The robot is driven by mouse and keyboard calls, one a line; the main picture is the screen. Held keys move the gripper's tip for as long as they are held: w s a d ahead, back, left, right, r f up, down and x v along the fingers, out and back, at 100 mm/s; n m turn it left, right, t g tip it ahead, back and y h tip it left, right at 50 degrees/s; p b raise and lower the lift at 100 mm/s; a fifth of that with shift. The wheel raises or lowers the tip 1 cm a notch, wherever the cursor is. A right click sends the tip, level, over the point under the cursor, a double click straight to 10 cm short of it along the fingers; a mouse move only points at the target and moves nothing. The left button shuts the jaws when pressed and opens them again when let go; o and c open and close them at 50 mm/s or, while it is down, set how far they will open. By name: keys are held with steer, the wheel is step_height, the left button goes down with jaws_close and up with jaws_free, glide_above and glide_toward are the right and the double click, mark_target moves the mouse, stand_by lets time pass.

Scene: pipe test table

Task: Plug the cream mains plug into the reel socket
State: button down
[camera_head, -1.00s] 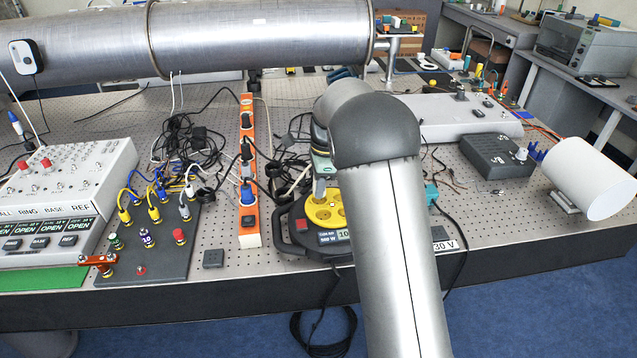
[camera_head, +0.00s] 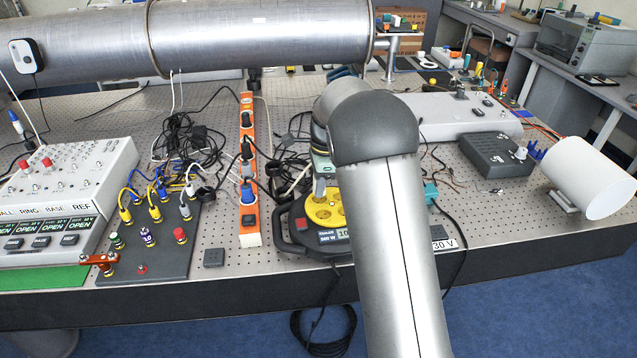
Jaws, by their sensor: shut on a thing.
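The cable reel (camera_head: 290,240) is black with a yellow round socket face (camera_head: 322,214) and a small display, and it lies near the table's front edge. My gripper (camera_head: 321,186) points down just above the back left part of the yellow face, partly hidden by my own arm. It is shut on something. The thing between the jaws is too small and too covered to make out, and I cannot tell whether it touches the socket. I cannot clearly pick out the cream mains plug.
An orange power strip (camera_head: 248,170) with several plugs stands left of the reel. Black cables (camera_head: 285,178) lie tangled between them. A dark board with coloured plugs (camera_head: 150,245) is further left. A large metal pipe (camera_head: 260,35) crosses the back. A black box (camera_head: 495,157) stands right.

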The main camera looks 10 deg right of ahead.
steer(key=shift+f+b, duration=0.65)
steer(key=shift+f, duration=0.65)
steer(key=c, duration=1.2)
jaws_free()
steer(key=shift+o, duration=0.7)
steer(key=shift+f, duration=0.15)
step_height(320, 180, up, 18)
steer(key=d+b, duration=0.1)
steer(key=d, duration=0.1)
steer(key=shift+f, duration=0.2)
